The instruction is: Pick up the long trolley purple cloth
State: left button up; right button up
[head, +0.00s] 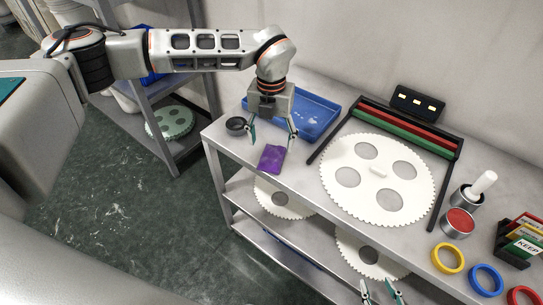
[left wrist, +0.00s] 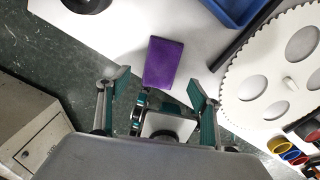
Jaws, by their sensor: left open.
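The purple cloth (head: 271,158) is a small folded rectangle lying flat on the long trolley's top shelf (head: 301,184), near its front left edge. It also shows in the left wrist view (left wrist: 163,63), just beyond the fingertips. My left gripper (head: 271,134) points down above the cloth, with its teal-lined fingers spread and nothing between them; it also shows in the left wrist view (left wrist: 159,82). My right gripper (head: 379,286) is partly visible at the bottom of the head view, its fingertips apart and empty.
A blue tray (head: 318,115) and a dark small bowl (head: 236,125) stand near the cloth. A large white toothed disc (head: 335,180) lies to the right, with a black frame (head: 312,153) around it. A shelf unit with a green disc (head: 170,121) stands at left.

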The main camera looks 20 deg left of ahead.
aim_at(272, 154)
pick_arm(q)
notch_tip(272, 154, down, 5)
jog(key=shift+w+r, duration=0.1)
jog(key=shift+w, duration=0.05)
jog(key=c, duration=1.3)
notch_tip(272, 154, up, 20)
jog(key=o, duration=0.5)
jog(key=shift+c, duration=0.2)
jog(key=shift+d, duration=0.1)
jog(key=shift+c, duration=1.3)
